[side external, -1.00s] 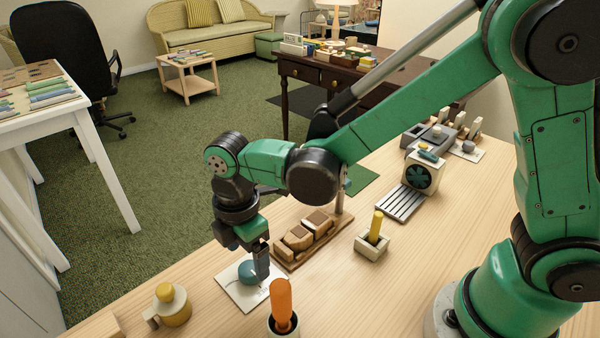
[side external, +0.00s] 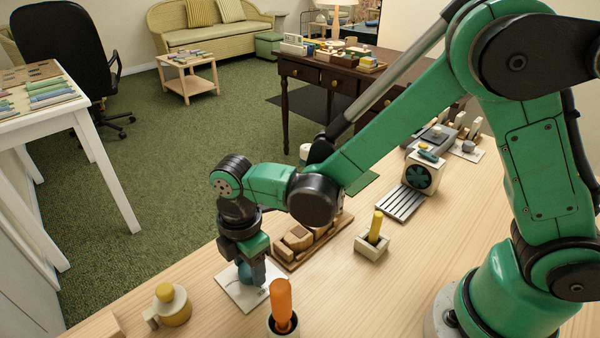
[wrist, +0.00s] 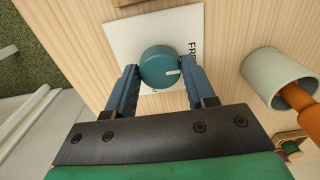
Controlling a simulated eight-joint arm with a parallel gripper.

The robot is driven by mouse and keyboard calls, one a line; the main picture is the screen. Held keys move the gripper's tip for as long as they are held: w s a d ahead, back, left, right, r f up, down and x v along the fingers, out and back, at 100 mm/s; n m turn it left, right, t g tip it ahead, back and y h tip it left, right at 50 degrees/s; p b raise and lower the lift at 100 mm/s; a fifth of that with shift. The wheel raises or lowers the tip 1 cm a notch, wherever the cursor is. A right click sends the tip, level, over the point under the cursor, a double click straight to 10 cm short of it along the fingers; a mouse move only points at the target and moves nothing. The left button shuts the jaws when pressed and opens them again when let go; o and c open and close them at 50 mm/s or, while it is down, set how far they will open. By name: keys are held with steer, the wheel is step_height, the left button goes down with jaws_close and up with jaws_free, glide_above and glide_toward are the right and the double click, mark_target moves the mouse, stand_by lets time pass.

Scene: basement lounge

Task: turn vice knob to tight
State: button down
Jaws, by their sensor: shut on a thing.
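The teal round knob (wrist: 160,66) sits on a white plate (side external: 236,292) on the wooden bench. In the wrist view, a short white mark on the knob points right, towards dark letters that begin "FR"; the rest of the lettering is hidden. My gripper (wrist: 157,74) is shut on the knob, with one blue finger on each side. In the side external view, my gripper (side external: 251,276) points down over the plate and hides much of the knob (side external: 243,272).
A wooden block fixture (side external: 305,240) stands close behind my gripper. An orange handle (side external: 281,300) in a round holder is to the right front. A yellow-topped pot (side external: 170,304) is to the left. A yellow handle (side external: 376,226) stands in a small box farther right.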

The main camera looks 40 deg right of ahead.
steer(key=m, duration=0.5)
steer(key=shift+m, duration=0.3)
steer(key=m, duration=1.2)
steer(key=shift+m, duration=0.4)
steer(key=m, duration=0.5)
steer(key=shift+m, duration=0.4)
steer(key=shift+c, duration=1.4)
jaws_free()
